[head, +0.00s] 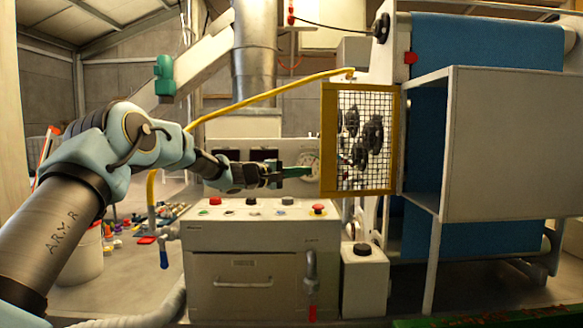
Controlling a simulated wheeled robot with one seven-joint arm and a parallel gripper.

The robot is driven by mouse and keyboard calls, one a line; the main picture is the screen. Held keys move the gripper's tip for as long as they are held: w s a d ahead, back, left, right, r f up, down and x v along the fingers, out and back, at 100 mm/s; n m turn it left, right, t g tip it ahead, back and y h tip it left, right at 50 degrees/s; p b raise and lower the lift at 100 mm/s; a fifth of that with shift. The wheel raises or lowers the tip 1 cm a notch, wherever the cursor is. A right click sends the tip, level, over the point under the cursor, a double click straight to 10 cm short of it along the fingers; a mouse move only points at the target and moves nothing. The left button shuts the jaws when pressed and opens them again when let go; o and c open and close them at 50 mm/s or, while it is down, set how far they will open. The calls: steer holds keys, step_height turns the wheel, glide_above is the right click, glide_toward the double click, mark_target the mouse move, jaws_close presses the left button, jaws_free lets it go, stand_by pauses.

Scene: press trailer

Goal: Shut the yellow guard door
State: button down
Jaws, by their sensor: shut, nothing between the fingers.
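The yellow guard door (329,140) is a yellow frame filled with wire mesh, right of the picture's middle. Dark sprockets (367,137) show through its mesh. Its right side lies by the machine's grey housing. I cannot tell from this view how far it stands open. My gripper (308,171) has green fingers, shut and empty, pointing right. The fingertips are just left of the door's left upright, at its lower half. They look slightly apart from it; the depth between them is unclear.
A control panel (250,228) with several coloured buttons and a red mushroom button (318,209) lies below my gripper. A yellow hose (262,90) arches above it to the door's top. A large grey box (500,145) and blue belt (485,42) stand at the right.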

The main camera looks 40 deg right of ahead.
steer(key=shift+s+d+p, duration=0.1)
steer(key=shift+s+p, duration=1.05)
steer(key=shift+s, duration=0.8)
steer(key=shift+s+f+b, duration=0.1)
steer(key=shift+f+b, duration=0.1)
steer(key=shift+b, duration=0.55)
